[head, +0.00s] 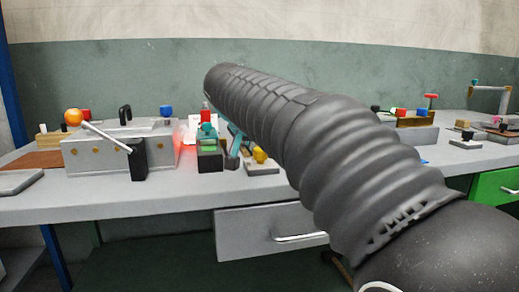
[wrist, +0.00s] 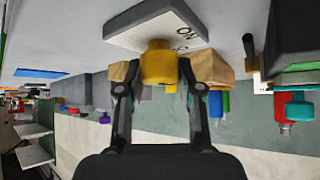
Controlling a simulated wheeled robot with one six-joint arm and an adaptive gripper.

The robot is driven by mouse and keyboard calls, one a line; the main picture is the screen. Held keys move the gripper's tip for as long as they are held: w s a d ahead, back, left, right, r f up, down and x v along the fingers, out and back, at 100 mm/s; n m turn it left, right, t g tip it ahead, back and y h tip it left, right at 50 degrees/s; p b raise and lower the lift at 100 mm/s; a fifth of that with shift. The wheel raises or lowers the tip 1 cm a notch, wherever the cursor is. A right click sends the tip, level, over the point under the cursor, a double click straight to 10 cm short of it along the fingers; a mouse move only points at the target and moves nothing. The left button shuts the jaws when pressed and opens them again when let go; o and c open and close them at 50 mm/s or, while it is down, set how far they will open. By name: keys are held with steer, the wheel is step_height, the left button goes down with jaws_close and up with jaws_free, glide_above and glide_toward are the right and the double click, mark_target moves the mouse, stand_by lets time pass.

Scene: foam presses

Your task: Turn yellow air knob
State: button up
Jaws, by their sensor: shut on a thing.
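The yellow air knob (wrist: 158,64) stands on a light grey plate (wrist: 128,33) with dark lettering in the wrist view. My gripper (wrist: 158,72) has one finger on each side of the knob and is shut on it. In the head view, the yellow knob (head: 260,155) shows on its plate (head: 262,169) just right of a dark and teal finger. My arm hides much of the gripper there. Tan blocks (wrist: 220,66) show beside the fingers in the wrist view.
A dark box (head: 209,158) with green and red parts stands close left of the knob. More fixtures stand at the right.

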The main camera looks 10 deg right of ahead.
steer(key=o, duration=1.2)
steer(key=v, duration=1.2)
steer(key=s+d+f+n+y, duration=0.1)
steer(key=s+f+n, duration=0.1)
steer(key=s+f, duration=0.5)
steer(key=s+d+f+n+g+y, duration=0.1)
steer(key=s+d+f+n+y, duration=0.1)
steer(key=s+f, duration=0.6)
steer(key=s+d+f+n+y, duration=0.1)
steer(key=s+f, duration=0.7)
steer(key=f, duration=0.9)
steer(key=shift+s+d+n+g+y, duration=0.2)
steer(key=shift+n+y, duration=0.1)
steer(key=shift+n, duration=0.2)
steer(key=shift+s+d+n+g+y, duration=0.1)
steer(key=shift+d+n+g+y, duration=0.15)
steer(key=shift+n, duration=0.25)
